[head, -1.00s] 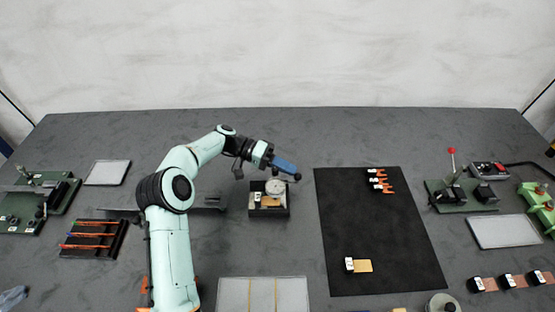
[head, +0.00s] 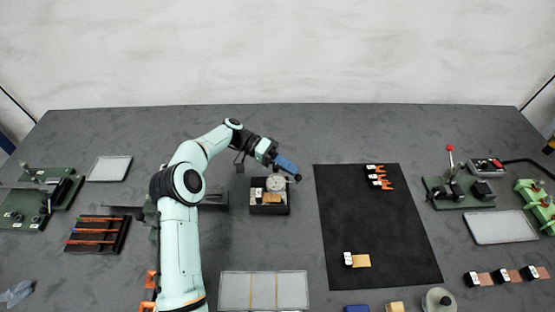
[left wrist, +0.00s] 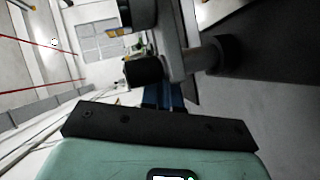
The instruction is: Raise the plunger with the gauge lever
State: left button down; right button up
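The dial gauge (head: 276,184) has a round pale face and stands on a small black stand (head: 269,210) near the middle of the table. A small tan-and-white block (head: 268,197) sits on the stand under it. The blue end of my left gripper (head: 292,172) reaches over the gauge's upper right side, with a dark tip. The left wrist view shows dark parts and a grey stem (left wrist: 177,66) close to the blue end (left wrist: 163,97). Whether the fingers are apart or touch the lever is unclear. The plunger and lever cannot be made out. My right gripper is out of view.
A black mat (head: 375,225) with orange-tipped clips (head: 378,177) and a tan piece lies right of the gauge. A pale tray (head: 264,291) lies in front. A black rack (head: 96,234) stands left. The table right around the stand is mostly clear.

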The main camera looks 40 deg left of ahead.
pick_arm(q)
jog(key=shift+w+d+r, duration=0.1)
jog(key=shift+d, duration=0.1)
jog(key=v, duration=0.6)
jog(key=shift+p, duration=0.4)
jog(key=shift+v, duration=0.95)
